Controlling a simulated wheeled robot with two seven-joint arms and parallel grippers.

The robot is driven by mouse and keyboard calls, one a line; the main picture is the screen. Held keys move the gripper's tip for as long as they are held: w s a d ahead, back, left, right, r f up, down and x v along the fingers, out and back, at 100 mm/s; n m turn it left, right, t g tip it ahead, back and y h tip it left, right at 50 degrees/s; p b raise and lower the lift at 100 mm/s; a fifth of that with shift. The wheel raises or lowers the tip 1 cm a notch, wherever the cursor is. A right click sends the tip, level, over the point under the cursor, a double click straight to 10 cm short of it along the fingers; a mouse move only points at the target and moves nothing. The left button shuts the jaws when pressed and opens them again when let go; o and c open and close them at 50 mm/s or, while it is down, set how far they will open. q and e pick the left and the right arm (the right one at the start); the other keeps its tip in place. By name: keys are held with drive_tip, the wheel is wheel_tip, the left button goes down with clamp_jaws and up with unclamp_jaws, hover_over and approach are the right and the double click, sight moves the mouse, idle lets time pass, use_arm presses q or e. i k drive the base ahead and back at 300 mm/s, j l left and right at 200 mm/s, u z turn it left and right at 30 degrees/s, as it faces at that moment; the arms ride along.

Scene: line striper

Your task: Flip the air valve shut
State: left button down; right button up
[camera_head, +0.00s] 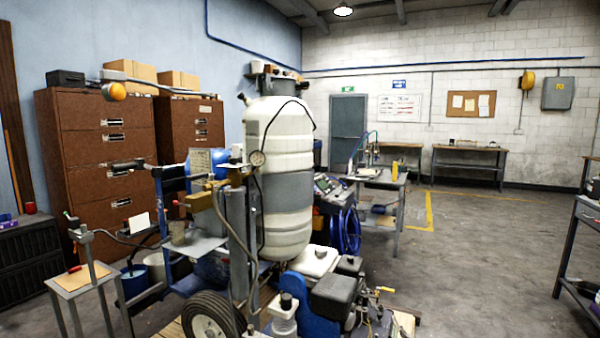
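The line striper stands in the middle of the view, with a tall white tank (283,150) banded in grey, a round pressure gauge (257,158) and a black wheel (212,318). A small yellow lever (385,290) sticks out low at the right, beside the engine (337,295). A brass-coloured fitting (200,201) sits left of the tank. I cannot tell which of these is the air valve, or whether it is open or shut. Neither of my grippers is in view.
A small stand (78,280) with a red-handled tool is at the front left. Brown cabinets (105,160) line the left wall. A workbench (385,180) stands behind the machine, and a shelf (585,215) is at the right edge. The floor (480,270) at right is clear.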

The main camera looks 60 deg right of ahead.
sight(190, 178)
drive_tip(key=i+l+z, duration=0.15)
drive_tip(key=z, duration=0.3)
drive_tip(key=i+z, duration=0.2)
drive_tip(key=z, duration=0.3)
drive_tip(key=i+z, duration=0.2)
drive_tip(key=z, duration=0.25)
drive_tip(key=i+z, duration=0.2)
drive_tip(key=z, duration=0.25)
drive_tip(key=i+j+z, duration=0.15)
drive_tip(key=z, duration=0.3)
drive_tip(key=i+j+z, duration=0.15)
drive_tip(key=z, duration=0.15)
